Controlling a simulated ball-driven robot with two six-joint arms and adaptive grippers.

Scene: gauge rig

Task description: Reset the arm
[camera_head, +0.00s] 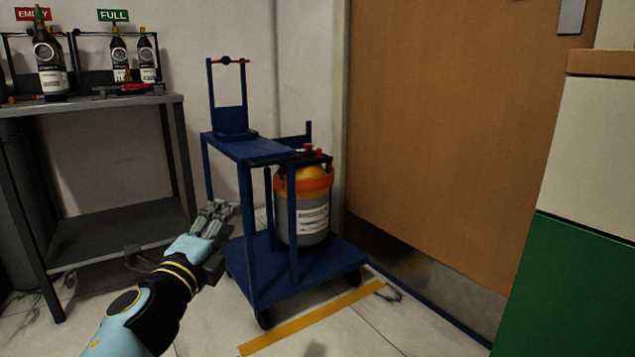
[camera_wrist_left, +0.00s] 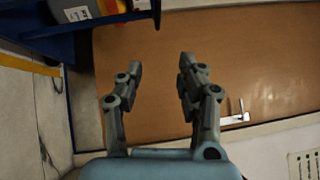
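My left arm comes in from the bottom left of the head view, light blue with a black and yellow wrist. My left gripper (camera_head: 218,213) is in front of the left side of the blue cart (camera_head: 262,150), apart from its lower parts as far as I can tell. In the left wrist view the two fingers of the left gripper (camera_wrist_left: 158,75) stand apart with nothing between them. Behind them is the brown door (camera_wrist_left: 240,60). My right gripper is in neither view.
The cart carries an orange-topped container (camera_head: 313,220) on its lower shelf. A grey table (camera_head: 95,103) at the left holds several dark bottles under EMPTY (camera_head: 33,14) and FULL (camera_head: 113,15) signs. A green and cream block (camera_head: 575,270) stands at the right. Yellow tape (camera_head: 312,317) marks the floor.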

